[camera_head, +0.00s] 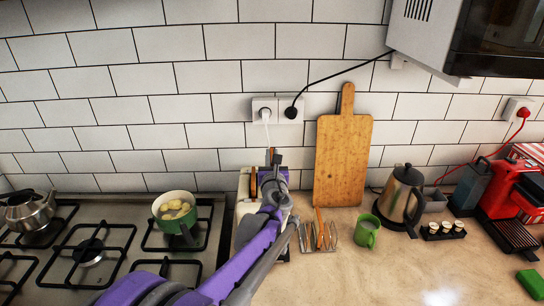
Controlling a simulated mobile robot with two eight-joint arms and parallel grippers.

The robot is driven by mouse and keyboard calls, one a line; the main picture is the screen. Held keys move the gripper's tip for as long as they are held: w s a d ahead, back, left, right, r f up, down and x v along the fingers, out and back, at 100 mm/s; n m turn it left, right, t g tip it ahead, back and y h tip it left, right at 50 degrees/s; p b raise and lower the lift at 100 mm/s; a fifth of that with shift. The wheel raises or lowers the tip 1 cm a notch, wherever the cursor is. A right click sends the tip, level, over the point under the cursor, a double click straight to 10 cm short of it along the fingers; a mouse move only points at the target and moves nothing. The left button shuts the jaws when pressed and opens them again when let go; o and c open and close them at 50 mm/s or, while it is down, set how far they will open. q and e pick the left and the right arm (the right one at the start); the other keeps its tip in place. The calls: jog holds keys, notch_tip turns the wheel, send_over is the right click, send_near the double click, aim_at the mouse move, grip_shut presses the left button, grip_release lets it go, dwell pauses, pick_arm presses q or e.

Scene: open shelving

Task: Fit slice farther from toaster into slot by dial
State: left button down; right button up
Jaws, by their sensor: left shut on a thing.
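The cream toaster (243,208) stands on the counter beside the stove, largely hidden behind my left arm. A brown slice edge (253,182) shows upright at its top, left of the gripper. My left gripper (272,160) is over the toaster's right part, shut on a thin brown slice that is mostly hidden by the fingers. I cannot tell how deep the held slice sits in a slot. The dial is not visible. A wire toast rack (330,238) stands right of the toaster with a brown slice (319,227) upright in it. My right gripper is not in view.
A green mug (366,231) stands right of the rack. A wooden board (342,158) leans on the wall behind. A kettle (401,197) and a red coffee machine (510,205) are farther right. A pot (175,212) sits on the stove. The front right counter is mostly clear.

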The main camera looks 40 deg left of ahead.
pick_arm(q)
jog(key=shift+f+b, duration=1.8)
jog(key=shift+f, duration=1.9)
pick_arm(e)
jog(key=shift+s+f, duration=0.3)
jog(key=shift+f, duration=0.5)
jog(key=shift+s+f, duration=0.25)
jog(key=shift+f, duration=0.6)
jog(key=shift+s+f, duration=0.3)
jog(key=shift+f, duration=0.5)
pick_arm(q)
jog(key=c, duration=0.8)
grip_release()
jog(key=v, duration=1.1)
jog(key=shift+b, duration=0.35)
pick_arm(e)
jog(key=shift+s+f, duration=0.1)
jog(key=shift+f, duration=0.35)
pick_arm(q)
jog(key=shift+a, duration=0.1)
